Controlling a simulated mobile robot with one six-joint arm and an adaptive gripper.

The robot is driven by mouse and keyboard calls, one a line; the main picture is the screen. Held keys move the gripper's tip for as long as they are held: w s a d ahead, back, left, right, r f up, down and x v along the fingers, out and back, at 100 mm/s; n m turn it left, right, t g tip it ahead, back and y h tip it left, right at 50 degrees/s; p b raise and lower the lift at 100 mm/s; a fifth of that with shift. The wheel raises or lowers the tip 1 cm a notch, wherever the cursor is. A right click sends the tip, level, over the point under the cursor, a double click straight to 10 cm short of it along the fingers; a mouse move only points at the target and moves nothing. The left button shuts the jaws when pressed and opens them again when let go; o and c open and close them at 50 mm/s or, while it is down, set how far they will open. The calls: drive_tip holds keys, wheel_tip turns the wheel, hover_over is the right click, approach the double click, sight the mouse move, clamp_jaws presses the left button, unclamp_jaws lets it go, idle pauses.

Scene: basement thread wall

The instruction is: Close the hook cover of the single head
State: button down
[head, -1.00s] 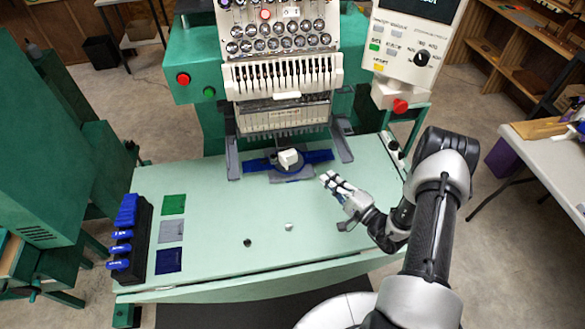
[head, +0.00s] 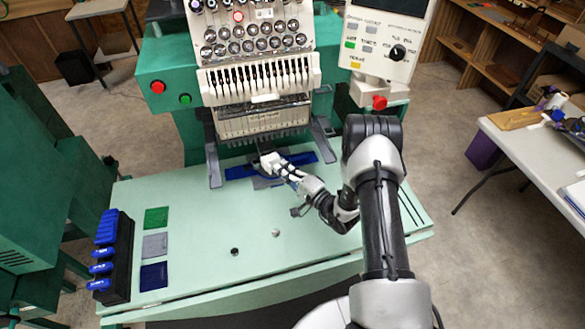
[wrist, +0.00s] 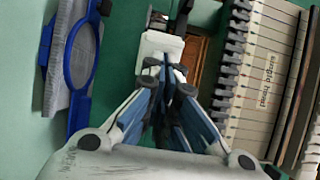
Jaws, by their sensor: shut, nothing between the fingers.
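The single head (head: 262,85) is the embroidery head with rows of dials, above the pale green table. Its label also shows in the wrist view (wrist: 268,82). The hook cover appears as a small white flap (wrist: 158,45) beside a brown-orange opening in the green surface, so it looks open. In the head view the cover's area is mostly hidden by my fingers. My gripper (head: 274,163) is shut and empty. In the wrist view its fingertips (wrist: 168,72) are at the white flap's near edge; whether they touch it I cannot tell.
A blue hoop (wrist: 70,92) with grey fabric lies left of the flap in the wrist view. Grey bracket arms (head: 213,165) flank the work area. Green, grey and blue swatches and a black rack (head: 117,250) stand at the table's left. The front middle table is mostly clear.

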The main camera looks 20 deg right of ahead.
drive_tip(key=shift+a, duration=0.15)
drive_tip(key=shift+a+f+b, duration=0.15)
drive_tip(key=shift+a+b, duration=0.55)
drive_tip(key=shift+b, duration=0.1)
drive_tip(key=shift+a, duration=0.25)
